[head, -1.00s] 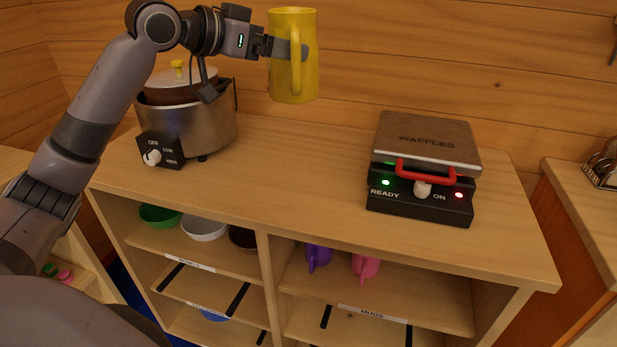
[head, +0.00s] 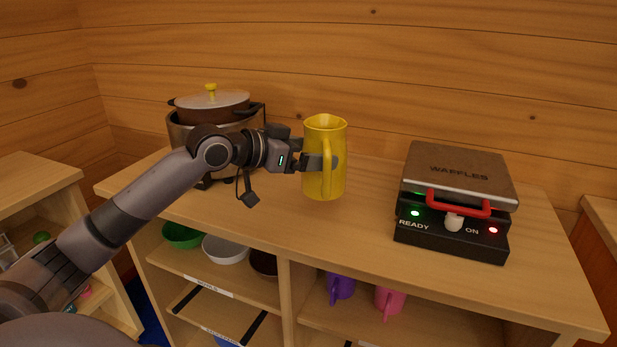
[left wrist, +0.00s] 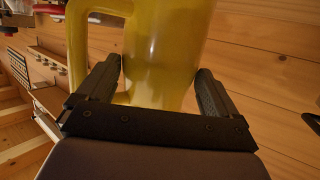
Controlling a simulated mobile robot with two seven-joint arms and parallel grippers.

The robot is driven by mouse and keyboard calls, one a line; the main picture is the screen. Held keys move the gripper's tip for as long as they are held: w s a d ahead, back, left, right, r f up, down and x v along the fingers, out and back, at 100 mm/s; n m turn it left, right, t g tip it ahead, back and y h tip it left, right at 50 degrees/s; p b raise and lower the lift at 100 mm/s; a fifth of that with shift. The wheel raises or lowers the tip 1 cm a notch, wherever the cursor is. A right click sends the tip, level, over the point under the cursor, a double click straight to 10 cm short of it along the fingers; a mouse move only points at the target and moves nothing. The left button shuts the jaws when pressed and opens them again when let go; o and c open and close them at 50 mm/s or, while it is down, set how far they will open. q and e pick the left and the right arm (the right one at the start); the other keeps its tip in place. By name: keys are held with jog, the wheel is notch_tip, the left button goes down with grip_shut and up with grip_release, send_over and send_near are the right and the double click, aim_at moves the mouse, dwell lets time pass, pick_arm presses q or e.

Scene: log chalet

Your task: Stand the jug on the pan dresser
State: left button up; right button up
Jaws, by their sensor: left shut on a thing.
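The yellow jug (head: 315,184) is upright, its handle facing me. My left gripper (head: 328,163) is shut on it from the left, with a finger beside the handle. In the left wrist view the jug (left wrist: 165,45) fills the space between the fingers of my left gripper (left wrist: 158,78). The jug's base shows against the top of a wooden dresser (head: 265,215); I cannot tell whether it touches. No label naming it the pan dresser is readable. My right gripper is not in view.
A cooker with a lidded brown pan (head: 215,108) stands behind my left arm. A waffle maker (head: 455,200) stands at the right. The top between jug and waffle maker is clear. Bowls (head: 225,249) and mugs (head: 390,300) sit on shelves below.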

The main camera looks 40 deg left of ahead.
pick_arm(q)
jog(key=shift+f, duration=2.15)
jog(key=o, duration=1.5)
jog(key=shift+f, duration=0.3)
jog(key=shift+c, duration=0.2)
jog(key=shift+r, duration=0.1)
jog(key=shift+b+v, duration=0.55)
jog(key=shift+v, duration=1.65)
send_near(305, 174)
jog(key=shift+s+a+r+b, duration=0.2)
jog(key=shift+s+b, duration=0.15)
jog(key=shift+s, duration=0.15)
